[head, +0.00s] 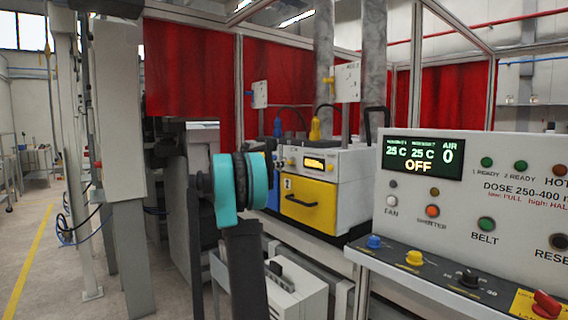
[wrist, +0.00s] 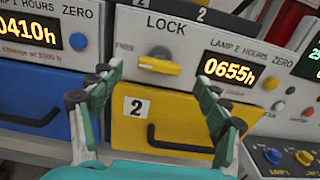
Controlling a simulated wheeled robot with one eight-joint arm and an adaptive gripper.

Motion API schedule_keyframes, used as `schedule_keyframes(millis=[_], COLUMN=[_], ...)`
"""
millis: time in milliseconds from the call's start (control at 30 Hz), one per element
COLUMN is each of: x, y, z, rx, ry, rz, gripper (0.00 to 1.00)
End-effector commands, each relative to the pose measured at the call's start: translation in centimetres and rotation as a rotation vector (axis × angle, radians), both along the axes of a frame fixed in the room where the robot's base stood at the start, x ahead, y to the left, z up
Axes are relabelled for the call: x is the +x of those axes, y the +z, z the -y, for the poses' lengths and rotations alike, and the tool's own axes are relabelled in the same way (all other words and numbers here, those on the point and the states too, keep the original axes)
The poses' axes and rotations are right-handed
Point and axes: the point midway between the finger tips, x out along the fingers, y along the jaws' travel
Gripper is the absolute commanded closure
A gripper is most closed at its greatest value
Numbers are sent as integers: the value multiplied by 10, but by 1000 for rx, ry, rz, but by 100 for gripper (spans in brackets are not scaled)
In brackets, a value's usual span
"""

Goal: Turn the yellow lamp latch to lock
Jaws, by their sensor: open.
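The yellow lamp latch (wrist: 158,66) is on the white panel of the lamp 2 unit, upper middle of the wrist view. It lies roughly sideways, below the word LOCK and beside the small word FREE at its left. My gripper (wrist: 157,79) is open, with one green finger on each side, below and around the latch's place in the picture. Nothing shows between the fingers, and I see no contact with the latch. In the head view my teal arm joint stands in front of the unit, and the gripper cannot be made out.
Below the latch is a yellow drawer (wrist: 165,118) with a black handle, also in the head view (head: 309,205). A lit hours display (wrist: 229,70) is right of the latch. A blue drawer (wrist: 40,105) is at left. A control panel (head: 480,190) stands right.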

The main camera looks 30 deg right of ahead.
Motion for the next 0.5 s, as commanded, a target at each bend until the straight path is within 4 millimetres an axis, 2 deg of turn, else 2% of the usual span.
schedule_keyframes(millis=[100, 233, 500], x=[1, 3, 4], y=[0, 0, 0], z=[22, 38, 49], rx=[0, 0, 0], ry=[-2, -1, 1], rz=[0, 0, 0], gripper=[24, 24, 24])
